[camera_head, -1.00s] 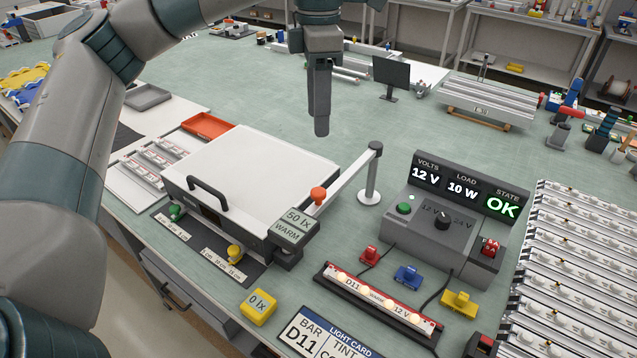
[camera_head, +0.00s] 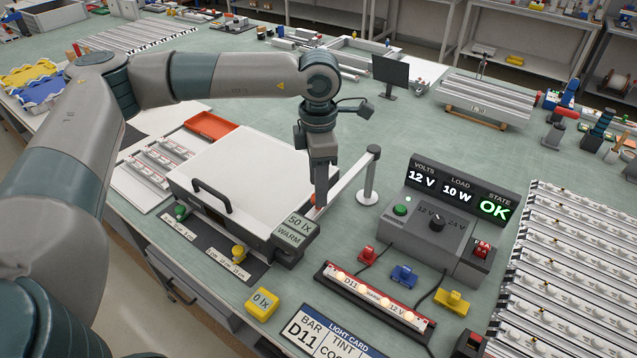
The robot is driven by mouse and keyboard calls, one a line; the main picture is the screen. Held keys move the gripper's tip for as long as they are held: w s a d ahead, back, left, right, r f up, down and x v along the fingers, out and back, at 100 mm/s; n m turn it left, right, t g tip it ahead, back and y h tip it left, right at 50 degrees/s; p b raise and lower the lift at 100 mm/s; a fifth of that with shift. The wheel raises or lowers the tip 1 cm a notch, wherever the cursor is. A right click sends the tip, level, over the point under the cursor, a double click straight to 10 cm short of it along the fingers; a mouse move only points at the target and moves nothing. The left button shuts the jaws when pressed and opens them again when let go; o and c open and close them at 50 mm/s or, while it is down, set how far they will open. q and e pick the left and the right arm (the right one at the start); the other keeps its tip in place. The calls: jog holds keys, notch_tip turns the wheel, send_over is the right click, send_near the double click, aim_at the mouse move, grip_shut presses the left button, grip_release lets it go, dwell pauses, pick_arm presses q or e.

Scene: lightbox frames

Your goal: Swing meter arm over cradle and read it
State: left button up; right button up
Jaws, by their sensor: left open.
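The meter arm (camera_head: 350,181) is a pale bar running from a grey post (camera_head: 370,178) down-left to a grey meter head (camera_head: 296,231) that reads "50 lx WARM". The head is at the white box's front right corner, left of the cradle. The cradle (camera_head: 419,326) holds a lit bar (camera_head: 372,297) marked D11, 12 V. My left gripper (camera_head: 320,200) points down over the arm's orange knob, which it mostly hides. It is open; whether the fingers straddle or touch the knob is unclear. My right gripper is out of view.
The white box (camera_head: 255,160) with a black handle stands left of the arm. A power unit (camera_head: 440,230) shows 12 V, 10 W, OK. A yellow "0 lx" block (camera_head: 262,304) and a light card (camera_head: 335,330) lie in front. Clamps and cables surround the cradle.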

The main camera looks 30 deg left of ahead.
pick_arm(q)
jog(key=shift+f, duration=1.1)
jog(key=shift+c, duration=0.4)
grip_shut()
jog(key=shift+d, duration=0.1)
